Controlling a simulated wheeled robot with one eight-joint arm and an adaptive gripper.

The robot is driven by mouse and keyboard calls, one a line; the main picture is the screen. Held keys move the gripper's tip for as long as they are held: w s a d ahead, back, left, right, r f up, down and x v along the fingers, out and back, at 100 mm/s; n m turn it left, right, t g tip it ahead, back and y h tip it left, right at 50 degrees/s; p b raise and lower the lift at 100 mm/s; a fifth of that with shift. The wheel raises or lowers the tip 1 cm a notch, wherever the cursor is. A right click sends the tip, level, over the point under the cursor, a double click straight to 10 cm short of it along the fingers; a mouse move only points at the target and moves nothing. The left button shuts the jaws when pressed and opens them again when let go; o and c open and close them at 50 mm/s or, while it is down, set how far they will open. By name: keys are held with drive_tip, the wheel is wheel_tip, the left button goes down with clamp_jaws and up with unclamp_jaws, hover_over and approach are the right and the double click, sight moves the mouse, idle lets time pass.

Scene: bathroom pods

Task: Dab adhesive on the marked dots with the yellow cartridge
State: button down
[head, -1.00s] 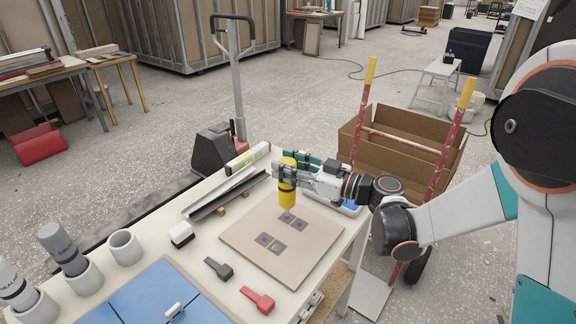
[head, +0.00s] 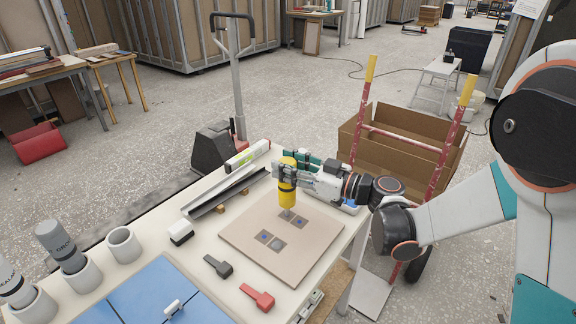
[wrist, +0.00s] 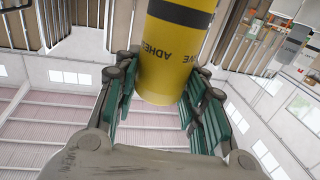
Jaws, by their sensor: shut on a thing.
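The yellow cartridge (head: 287,184) is upright in my gripper (head: 287,172), nozzle down over the square tan board (head: 254,245). The nozzle tip is at or just above the board's upper part, near a dark marked square; I cannot tell whether it touches. In the wrist view, the green-padded fingers close on both sides of the yellow cartridge (wrist: 172,60), which bears black lettering and a dark band.
A grey cartridge (head: 58,244) and a white one (head: 12,283) stand in round holders at the left, beside an empty holder (head: 124,246). Black (head: 218,266) and red (head: 257,297) tools lie in front of the board. A metal channel (head: 222,192) and level (head: 247,156) lie behind.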

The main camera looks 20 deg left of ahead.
idle(0.6)
drive_tip(key=shift+r+p, duration=1.3)
drive_tip(key=shift+r, duration=0.75)
